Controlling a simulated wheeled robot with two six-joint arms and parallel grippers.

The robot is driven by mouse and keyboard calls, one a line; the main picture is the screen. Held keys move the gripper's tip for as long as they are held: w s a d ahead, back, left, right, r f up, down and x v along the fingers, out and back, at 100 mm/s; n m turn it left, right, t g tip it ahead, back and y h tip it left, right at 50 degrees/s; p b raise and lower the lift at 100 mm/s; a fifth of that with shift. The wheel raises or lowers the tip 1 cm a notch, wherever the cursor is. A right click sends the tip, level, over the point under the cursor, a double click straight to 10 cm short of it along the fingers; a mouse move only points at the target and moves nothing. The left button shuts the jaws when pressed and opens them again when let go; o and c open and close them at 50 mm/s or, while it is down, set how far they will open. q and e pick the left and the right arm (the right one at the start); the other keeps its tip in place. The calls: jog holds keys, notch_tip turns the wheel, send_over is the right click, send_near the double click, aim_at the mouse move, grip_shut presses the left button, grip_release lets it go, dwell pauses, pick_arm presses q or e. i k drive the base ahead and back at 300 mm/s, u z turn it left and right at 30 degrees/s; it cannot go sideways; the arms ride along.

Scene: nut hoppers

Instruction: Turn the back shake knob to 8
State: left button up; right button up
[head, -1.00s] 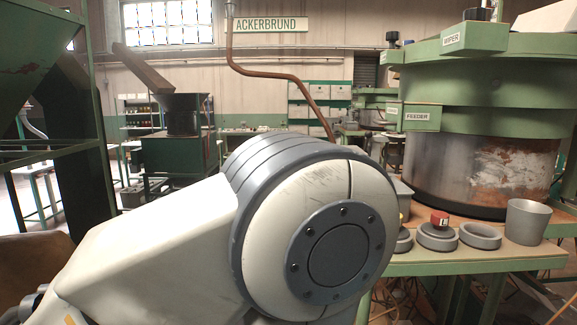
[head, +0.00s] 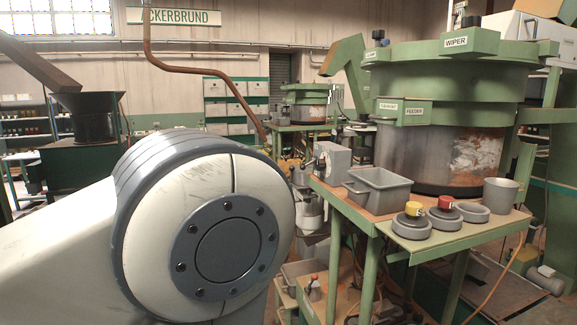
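I cannot make out a knob marked shake. The nearer green feeder (head: 440,80) stands at the right, with a large round bowl and a stained metal drum below. Its front boxes carry a "WIPER" label (head: 456,42) and a "FEEDER" label (head: 414,112); other small labels are unreadable. Dark knobs (head: 378,36) show on top of its boxes, with settings too small to read. A second, smaller green feeder (head: 305,97) stands farther back. Neither gripper is in view; a large white and grey joint of my arm covers the lower left.
A green bench (head: 450,243) before the nearer feeder holds a grey bin (head: 377,190), grey round pieces with yellow (head: 413,209) and red (head: 446,202) tops, and a grey cup (head: 500,194). A grey box (head: 331,160) stands at its left end. A dark hopper (head: 88,118) is at left.

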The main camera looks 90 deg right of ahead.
aim_at(320, 164)
jog(key=z, duration=0.35)
jog(key=k, duration=0.9)
jog(key=z, duration=0.95)
jog(key=i, duration=0.95)
